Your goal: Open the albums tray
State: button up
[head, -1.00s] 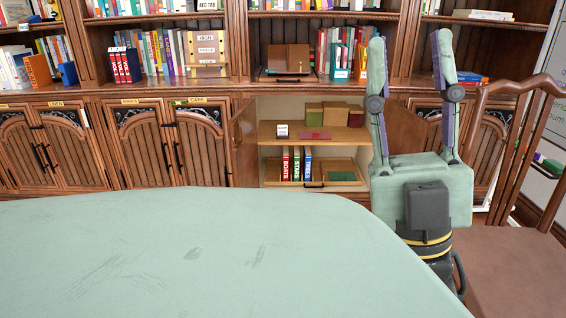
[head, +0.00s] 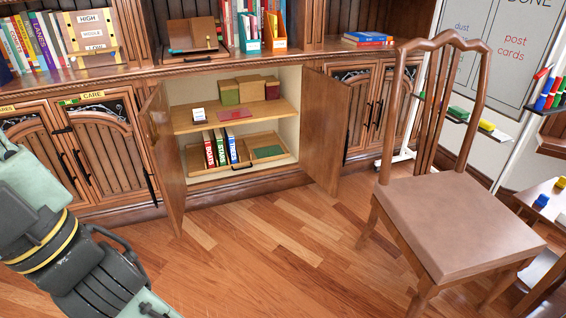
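A shallow wooden tray (head: 274,159) with a dark handle on its front sits low inside the open cabinet in the head view. It holds upright red, green and blue volumes (head: 221,148) and a flat green item (head: 268,152). I cannot read a label saying albums on it. The tray appears to be inside the cabinet, behind its front edge. Both cabinet doors stand open, the left door (head: 163,145) and the right door (head: 325,128).
A wooden chair (head: 455,215) stands to the right. The wood floor (head: 270,245) before the cabinet is clear. The shelf (head: 240,116) above the tray holds boxes and a red item. A whiteboard (head: 505,60) and a small table (head: 545,205) are at the far right.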

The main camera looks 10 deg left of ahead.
aim_at(197, 163)
jog(key=u, duration=0.65)
jog(key=i+l, duration=0.2)
jog(key=i, duration=0.4)
jog(key=i+l, duration=0.2)
jog(key=i, duration=0.35)
jog(key=i+l+z, duration=0.1)
jog(key=i, duration=0.5)
jog(key=i+l, duration=0.25)
jog(key=i, duration=0.35)
jog(key=i+j, duration=0.15)
jog(key=i, duration=0.4)
jog(key=i+j, duration=0.15)
jog(key=i, duration=0.45)
